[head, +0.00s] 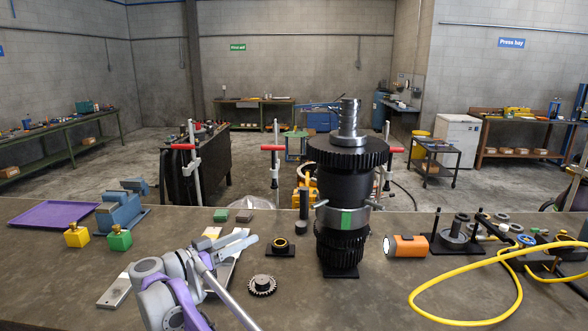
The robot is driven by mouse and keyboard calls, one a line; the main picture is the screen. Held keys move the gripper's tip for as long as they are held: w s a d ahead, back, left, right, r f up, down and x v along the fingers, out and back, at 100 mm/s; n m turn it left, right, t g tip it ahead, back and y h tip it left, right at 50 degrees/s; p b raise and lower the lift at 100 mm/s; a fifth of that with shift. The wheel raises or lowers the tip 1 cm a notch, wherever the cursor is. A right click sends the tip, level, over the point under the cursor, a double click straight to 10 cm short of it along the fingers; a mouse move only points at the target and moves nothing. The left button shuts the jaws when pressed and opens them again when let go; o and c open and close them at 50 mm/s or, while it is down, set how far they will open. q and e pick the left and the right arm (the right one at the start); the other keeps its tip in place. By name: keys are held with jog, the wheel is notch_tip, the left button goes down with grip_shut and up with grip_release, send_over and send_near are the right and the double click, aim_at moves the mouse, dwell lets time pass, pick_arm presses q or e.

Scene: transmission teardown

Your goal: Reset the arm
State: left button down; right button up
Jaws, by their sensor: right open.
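My right gripper (243,245) is low over the front left of the workbench. Its grey fingers point right and it is open, with nothing seen between them. My purple and white wrist and a grey link run down to the bottom edge of the view. A black gear assembly (343,205) with a toothed top, a steel shaft and a green band stands upright right of the gripper, apart from it. A small toothed gear (262,285) lies flat in front of the gripper. My left gripper is not in view.
On the bench (370,300) are a purple tray (56,213), a blue vise (122,212), yellow (77,236) and green (119,238) blocks, a black block with a brass ring (281,247), an orange lamp (405,246) and a looped yellow hose (413,303). Bare bench lies front centre.

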jog(key=w+d+r+n+t+y, duration=0.2)
jog(key=d+r+n+t+y, duration=0.15)
jog(key=r+y, duration=0.2)
jog(key=w+d+r+n+t+y, duration=0.2)
jog(key=w+d+r+t+y, duration=0.15)
jog(key=d+r+t, duration=0.2)
jog(key=s+d+f+g+y, duration=0.1)
jog(key=s+d+f+g, duration=0.4)
jog(key=s+f, duration=0.7)
jog(key=s+d+f+n+g+y, duration=0.1)
jog(key=s+d+f+g+y, duration=0.1)
jog(key=s+d+f+g, duration=0.3)
jog(key=s+d+f+g+y, duration=0.1)
jog(key=s+d+f+g, duration=0.4)
jog(key=s+d+f, duration=0.6)
jog(key=s+f, duration=0.8)
jog(key=s, duration=0.5)
jog(key=shift+s+d+n, duration=0.2)
jog(key=shift+s+n, duration=0.15)
jog(key=shift+s, duration=0.05)
